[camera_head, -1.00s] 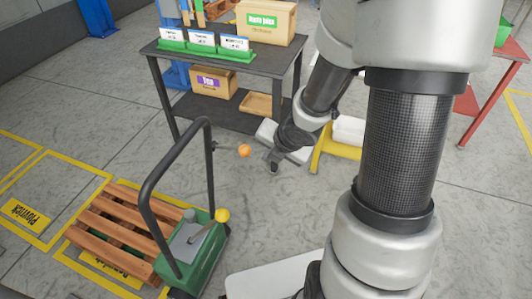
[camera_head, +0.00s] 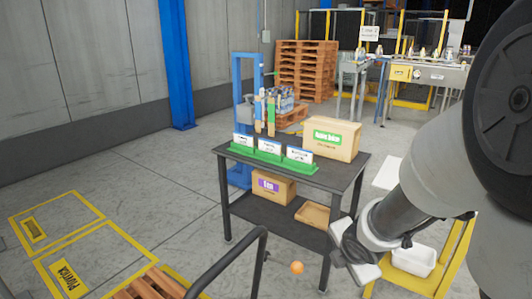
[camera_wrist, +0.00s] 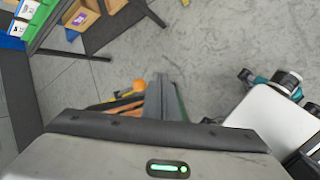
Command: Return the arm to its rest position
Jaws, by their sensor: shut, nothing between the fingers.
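My gripper (camera_wrist: 162,88) shows in the wrist view as a narrow dark pair of fingers held together, with nothing between them. It points down over the open concrete floor. In the head view my arm comes in from the right edge, bent downward. Its grey wrist end (camera_head: 352,250) hangs in front of the dark table's right front leg. In that view the fingertips are too small and dark to make out clearly.
The dark table (camera_head: 345,172) carries a juice box (camera_head: 332,138) and green label holders (camera_head: 270,148). A yellow stand with a white bin (camera_head: 413,260) is by my arm. A small orange ball (camera_head: 297,267) shows left of it.

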